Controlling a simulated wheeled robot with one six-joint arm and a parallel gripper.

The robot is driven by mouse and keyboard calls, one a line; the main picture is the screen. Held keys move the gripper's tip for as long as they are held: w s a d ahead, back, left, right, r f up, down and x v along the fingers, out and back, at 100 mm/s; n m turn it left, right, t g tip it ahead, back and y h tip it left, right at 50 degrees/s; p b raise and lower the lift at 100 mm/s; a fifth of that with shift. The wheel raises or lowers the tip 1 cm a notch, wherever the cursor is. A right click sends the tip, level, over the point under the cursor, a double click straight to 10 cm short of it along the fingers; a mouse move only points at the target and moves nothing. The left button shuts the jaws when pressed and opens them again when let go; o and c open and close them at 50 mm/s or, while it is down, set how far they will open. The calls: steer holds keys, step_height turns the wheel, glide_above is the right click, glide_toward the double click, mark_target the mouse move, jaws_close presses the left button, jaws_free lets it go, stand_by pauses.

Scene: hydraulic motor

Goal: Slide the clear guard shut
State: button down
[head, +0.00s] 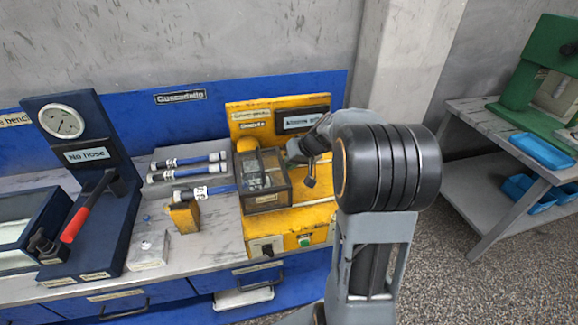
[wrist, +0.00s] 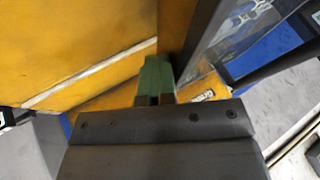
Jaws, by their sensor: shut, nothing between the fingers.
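The clear guard (head: 268,200) is a see-through box with a dark frame, on the front of the yellow machine (head: 313,212). Parts inside it show through the panel. In the wrist view, the guard's clear panel (wrist: 232,45) and its dark frame edge are at upper right. My gripper (head: 295,152) is at the guard's right side in the head view, its fingertips hard to make out there. In the wrist view, my gripper's green fingers (wrist: 155,80) are together and empty, close to the dark frame edge. I cannot tell whether they touch it.
Blue hoses (head: 190,167) with white labels lie on the grey bench left of the machine. A small yellow block (head: 184,216) stands nearby. A dark blue gauge stand (head: 75,140) with a red-handled lever (head: 82,215) is further left. A side table (head: 500,135) is at right.

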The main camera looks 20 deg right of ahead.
steer(key=shift+a, duration=0.15)
stand_by(0.3)
steer(key=shift+d, duration=0.3)
steer(key=d, duration=0.1)
steer(key=s+d+b, duration=0.1)
steer(key=d, duration=0.1)
steer(key=d+r, duration=0.1)
steer(key=shift+s+d, duration=0.15)
steer(key=shift+d, duration=0.05)
steer(key=v, duration=0.9)
steer(key=s+a+f+m+g+h, duration=0.3)
steer(key=s+a+f+m, duration=0.1)
steer(key=s+f, duration=0.2)
steer(key=s+a+n+h+p, duration=0.1)
steer(key=s+a+n, duration=0.1)
steer(key=s+a, duration=0.2)
steer(key=s+a+r+n+t+p, duration=0.1)
steer(key=s+a+n, duration=0.2)
steer(key=a, duration=0.7)
steer(key=shift+s+a+r+h+p, duration=0.15)
steer(key=shift+s+r+h+p, duration=0.2)
steer(key=shift+s, duration=0.75)
